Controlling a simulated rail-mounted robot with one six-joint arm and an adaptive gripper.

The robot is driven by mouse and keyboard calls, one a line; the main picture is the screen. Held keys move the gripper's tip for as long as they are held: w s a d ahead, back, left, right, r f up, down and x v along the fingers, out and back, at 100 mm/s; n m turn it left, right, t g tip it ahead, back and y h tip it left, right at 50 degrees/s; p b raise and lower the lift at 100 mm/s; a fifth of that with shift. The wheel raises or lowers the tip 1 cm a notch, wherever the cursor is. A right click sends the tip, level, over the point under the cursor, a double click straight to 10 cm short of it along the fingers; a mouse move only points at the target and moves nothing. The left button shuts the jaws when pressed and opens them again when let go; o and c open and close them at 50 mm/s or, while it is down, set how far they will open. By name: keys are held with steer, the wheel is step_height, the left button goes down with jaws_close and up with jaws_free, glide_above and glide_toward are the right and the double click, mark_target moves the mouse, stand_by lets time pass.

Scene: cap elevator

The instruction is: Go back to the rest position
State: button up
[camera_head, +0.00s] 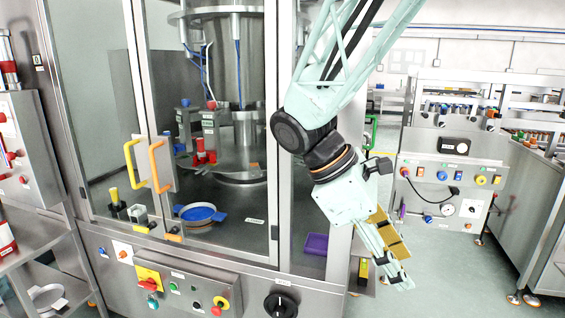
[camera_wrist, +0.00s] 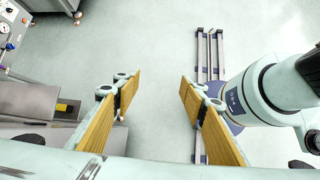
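My gripper (camera_head: 392,250) hangs in the right half of the head view, in front of the right side of the machine cabinet, pointing down and to the right. In the wrist view my gripper (camera_wrist: 158,100) is open, its two yellow-padded fingers wide apart. Only pale floor (camera_wrist: 160,60) shows between the fingers, so it holds nothing. The gripper appears apart from the cabinet (camera_head: 310,280).
The glass cabinet has a yellow handle (camera_head: 134,164) and an orange handle (camera_head: 160,166). A control panel (camera_head: 450,190) stands at the right. Open floor (camera_head: 440,270) lies right of my gripper.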

steer(key=s+r+m+t+y, duration=0.2)
steer(key=s+r+m+y, duration=0.1)
steer(key=s+m, duration=0.4)
steer(key=s+a+r+m+t+y, duration=0.1)
steer(key=s+m, duration=0.6)
steer(key=s, duration=0.7)
steer(key=shift+r+t+y, duration=0.9)
steer(key=shift+t+y, duration=0.2)
steer(key=shift+y, duration=0.3)
stand_by(0.3)
